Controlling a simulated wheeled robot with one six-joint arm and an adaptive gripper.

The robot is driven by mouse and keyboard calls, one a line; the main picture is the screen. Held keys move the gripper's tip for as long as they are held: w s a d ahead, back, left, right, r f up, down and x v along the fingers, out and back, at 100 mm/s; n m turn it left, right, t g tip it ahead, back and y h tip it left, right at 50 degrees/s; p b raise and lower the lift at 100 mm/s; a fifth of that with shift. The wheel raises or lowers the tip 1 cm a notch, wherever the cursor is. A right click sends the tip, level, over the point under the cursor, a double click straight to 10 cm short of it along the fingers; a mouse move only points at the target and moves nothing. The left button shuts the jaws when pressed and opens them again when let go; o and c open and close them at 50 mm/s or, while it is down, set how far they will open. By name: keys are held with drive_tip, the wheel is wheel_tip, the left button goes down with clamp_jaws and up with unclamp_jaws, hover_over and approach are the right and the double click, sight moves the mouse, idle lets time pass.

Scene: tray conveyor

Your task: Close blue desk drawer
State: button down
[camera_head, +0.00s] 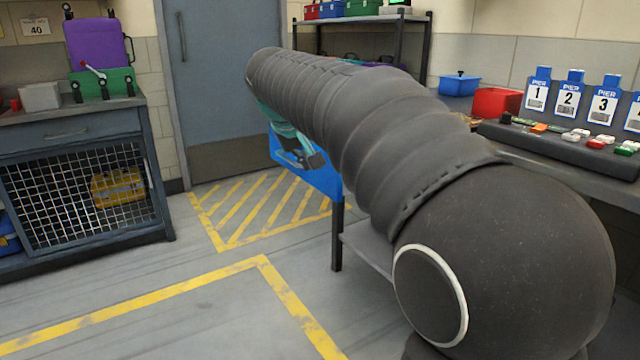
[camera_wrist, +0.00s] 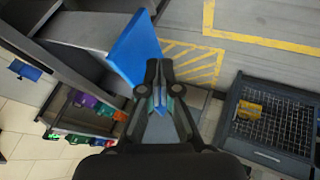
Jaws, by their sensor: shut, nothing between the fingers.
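The blue desk drawer (camera_head: 322,179) shows in the head view as a blue panel at the near desk's left end, partly hidden behind my arm. In the wrist view its blue panel (camera_wrist: 133,48) stands at the end of the grey desk, tilted in the picture. How far the drawer is out is hard to tell. My gripper (camera_head: 312,162) is over the blue panel in the head view, with teal and dark parts. In the wrist view my gripper (camera_wrist: 160,65) is shut and empty, its tips just beside the panel's lower right edge. Contact cannot be told.
The desk holds numbered pier signs (camera_head: 568,92), a red bin (camera_head: 496,102) and a blue box (camera_head: 459,84). A cabinet with a mesh front (camera_head: 80,195) stands at left. A grey door (camera_head: 225,80) is behind. The floor with yellow lines (camera_head: 130,300) is clear.

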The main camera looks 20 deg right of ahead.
drive_tip(key=shift+w+d+f+b, duration=0.35)
drive_tip(key=shift+w+d+f, duration=1.4)
drive_tip(key=shift+f, duration=0.25)
drive_tip(key=shift+w+d+f+b, duration=0.35)
drive_tip(key=shift+w+d+f, duration=1.3)
drive_tip(key=shift+d+f, duration=0.25)
